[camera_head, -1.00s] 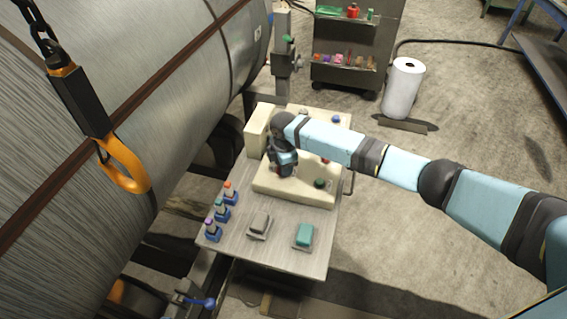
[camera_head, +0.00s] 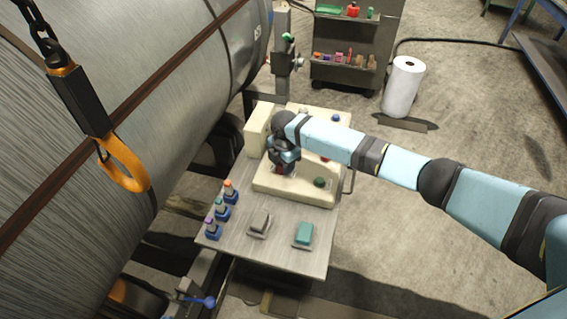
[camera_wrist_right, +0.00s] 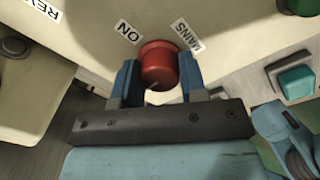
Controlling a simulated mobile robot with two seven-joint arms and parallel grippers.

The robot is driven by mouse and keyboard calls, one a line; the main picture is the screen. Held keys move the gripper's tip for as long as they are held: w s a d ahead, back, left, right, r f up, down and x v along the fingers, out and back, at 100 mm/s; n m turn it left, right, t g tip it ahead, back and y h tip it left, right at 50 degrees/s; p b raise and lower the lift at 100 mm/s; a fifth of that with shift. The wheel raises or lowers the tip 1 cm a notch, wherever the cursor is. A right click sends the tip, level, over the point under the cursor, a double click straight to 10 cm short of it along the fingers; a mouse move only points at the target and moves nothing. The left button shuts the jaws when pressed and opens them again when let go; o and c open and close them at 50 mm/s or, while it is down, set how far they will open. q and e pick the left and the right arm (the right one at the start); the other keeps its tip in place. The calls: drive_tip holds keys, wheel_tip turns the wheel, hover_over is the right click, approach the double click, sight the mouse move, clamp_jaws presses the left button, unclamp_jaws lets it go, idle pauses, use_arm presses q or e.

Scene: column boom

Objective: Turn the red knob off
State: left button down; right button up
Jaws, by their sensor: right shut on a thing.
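In the head view my right gripper (camera_head: 284,162) is over the front left part of the box, and the wrist hides most of the knob. My left gripper is not in view.
A green button (camera_head: 320,182) is on the box, right of the gripper. A teal block (camera_head: 304,233), a grey block (camera_head: 261,223) and several blue-based pieces (camera_head: 222,209) stand on the grey table (camera_head: 280,258). A large metal cylinder (camera_head: 150,80) fills the left. An orange hook (camera_head: 124,166) hangs there.

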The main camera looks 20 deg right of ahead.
drive_tip(key=o, duration=0.9)
drive_tip(key=shift+o, duration=0.2)
wheel_tip(320, 180, up, 14)
drive_tip(key=b, duration=0.1)
drive_tip(key=shift+s+b, duration=0.25)
drive_tip(key=shift+b, duration=0.05)
drive_tip(key=shift+f, duration=0.15)
